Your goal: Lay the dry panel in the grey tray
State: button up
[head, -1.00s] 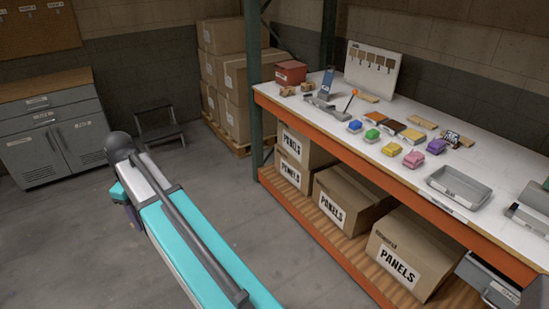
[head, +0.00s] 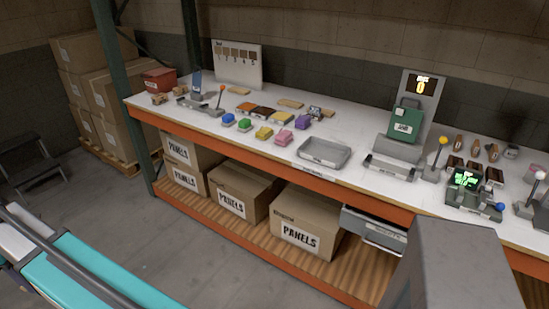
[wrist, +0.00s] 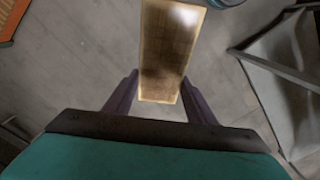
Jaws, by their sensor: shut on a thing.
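My gripper (wrist: 159,84) shows in the wrist view, with its two dark fingers on either side of a brown wooden panel (wrist: 166,52). It is shut on the panel near the panel's lower end. The panel has a pale edge and a bright glare near its top; its far end meets the picture's top edge. Grey floor lies below it. In the head view the grey tray (head: 324,151) sits at the bench's front edge and looks empty. The gripper and the held panel are out of the head view, so the panel is not seen in the tray.
The white bench top (head: 340,122) holds several coloured blocks and wooden panels left of the tray. A grey machine with a green box (head: 405,120) stands right of it. Cardboard boxes (head: 305,222) fill the lower shelf. A grey post (head: 455,265) is in the foreground.

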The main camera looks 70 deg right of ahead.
aim_at(324, 156)
jog(key=z, duration=1.35)
jog(key=i, duration=1.05)
jog(key=u, duration=0.15)
